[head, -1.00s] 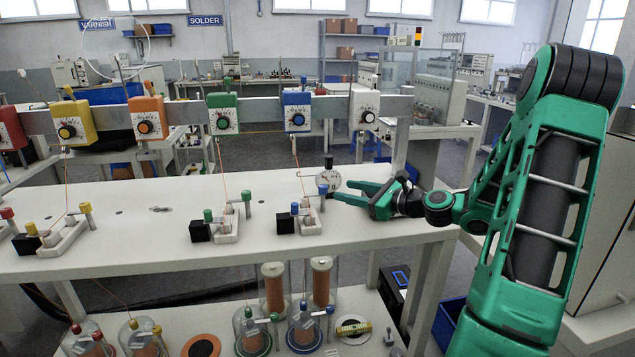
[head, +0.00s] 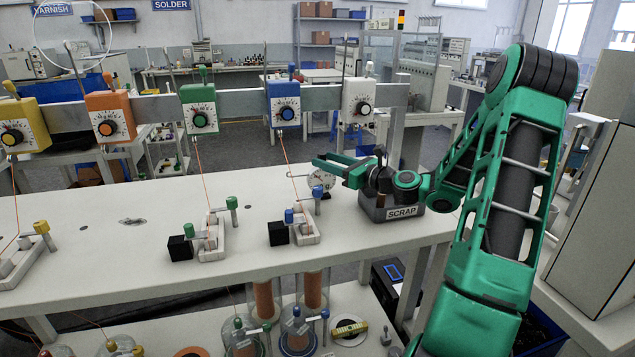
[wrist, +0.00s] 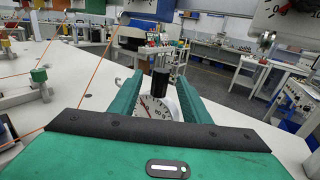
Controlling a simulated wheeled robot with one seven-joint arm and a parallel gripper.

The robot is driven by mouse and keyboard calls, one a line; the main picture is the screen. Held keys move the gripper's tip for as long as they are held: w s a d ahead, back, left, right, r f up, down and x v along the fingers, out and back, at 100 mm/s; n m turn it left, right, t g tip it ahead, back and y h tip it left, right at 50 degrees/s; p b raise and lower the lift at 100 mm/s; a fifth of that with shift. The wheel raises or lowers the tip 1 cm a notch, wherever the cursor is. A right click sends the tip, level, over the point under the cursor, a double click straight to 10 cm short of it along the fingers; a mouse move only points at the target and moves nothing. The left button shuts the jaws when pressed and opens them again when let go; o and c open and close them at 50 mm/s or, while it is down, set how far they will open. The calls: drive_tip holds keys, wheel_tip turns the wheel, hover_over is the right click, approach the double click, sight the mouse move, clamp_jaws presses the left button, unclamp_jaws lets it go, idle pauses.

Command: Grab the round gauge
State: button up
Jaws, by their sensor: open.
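The round gauge (head: 320,181) has a white dial and stands on the bench at the right, beside the blue-post fixture. In the wrist view the gauge (wrist: 157,108) shows its dial with a red needle and a black stem on top; its lower part is hidden by my gripper body. My gripper (head: 326,160) is open, with its green fingers above and close to the gauge in the head view. In the wrist view my gripper (wrist: 157,82) has one finger on each side of the gauge. I cannot tell whether either finger touches it.
A grey box labelled SCRAP (head: 391,207) stands under my wrist. The blue-post fixture (head: 296,230) and green-post fixture (head: 207,240) stand to the left, with thin wires running up to the blue tensioner (head: 284,104) and green tensioner (head: 199,110). The bench front is clear.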

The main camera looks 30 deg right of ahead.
drive_tip(key=x, duration=0.6)
drive_tip(key=shift+w+r, duration=0.2)
drive_tip(key=shift+w, duration=0.15)
drive_tip(key=shift+a, duration=0.1)
drive_tip(key=shift+c, duration=0.6)
clamp_jaws()
